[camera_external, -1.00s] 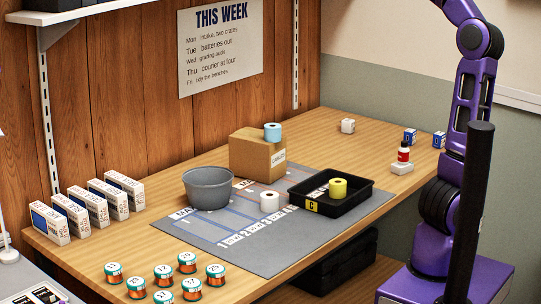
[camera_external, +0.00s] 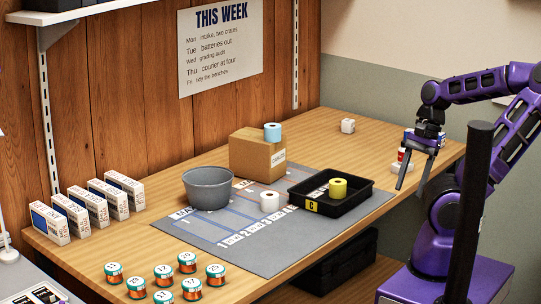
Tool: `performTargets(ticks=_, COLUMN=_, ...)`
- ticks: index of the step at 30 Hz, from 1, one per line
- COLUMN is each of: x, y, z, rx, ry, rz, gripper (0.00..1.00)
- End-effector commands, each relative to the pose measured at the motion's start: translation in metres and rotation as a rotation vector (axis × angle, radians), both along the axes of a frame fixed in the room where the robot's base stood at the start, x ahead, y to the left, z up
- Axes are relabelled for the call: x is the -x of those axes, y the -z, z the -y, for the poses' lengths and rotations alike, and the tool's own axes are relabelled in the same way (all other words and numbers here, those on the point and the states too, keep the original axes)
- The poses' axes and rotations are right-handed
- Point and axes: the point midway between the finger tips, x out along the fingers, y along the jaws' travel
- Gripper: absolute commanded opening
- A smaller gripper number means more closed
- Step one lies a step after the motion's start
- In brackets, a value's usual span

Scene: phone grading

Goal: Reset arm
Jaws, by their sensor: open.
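My gripper (camera_external: 414,188) is open and empty at the right side of the bench. Its fingers point down, in front of a small red-and-white bottle (camera_external: 401,155), and hide part of it. My purple arm reaches in from the right edge and bends down at the wrist. The black tray (camera_external: 372,194) marked C is to the left of the fingers, with a yellow roll (camera_external: 338,188) in it. I see no contact between the gripper and any object.

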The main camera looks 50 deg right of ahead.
Motion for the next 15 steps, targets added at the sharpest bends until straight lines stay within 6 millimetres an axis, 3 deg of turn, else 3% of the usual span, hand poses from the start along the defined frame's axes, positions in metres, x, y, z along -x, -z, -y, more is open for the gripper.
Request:
performTargets(ticks=1, x=0.022, y=0.013, z=-0.008, rx=0.006, ry=-0.010, rz=-0.053, gripper=0.58)
performTargets(ticks=4, x=0.063, y=0.034, z=-0.020, rx=0.032, ry=-0.029, rz=-0.155, gripper=0.58)
performTargets(ticks=8, x=0.039, y=0.004, z=-0.022, rx=0.092, ry=-0.154, rz=-0.014, gripper=0.58)
performTargets(ticks=15, x=0.001, y=-0.053, z=-0.043, rx=0.246, ry=-0.465, rz=0.249, gripper=0.58)
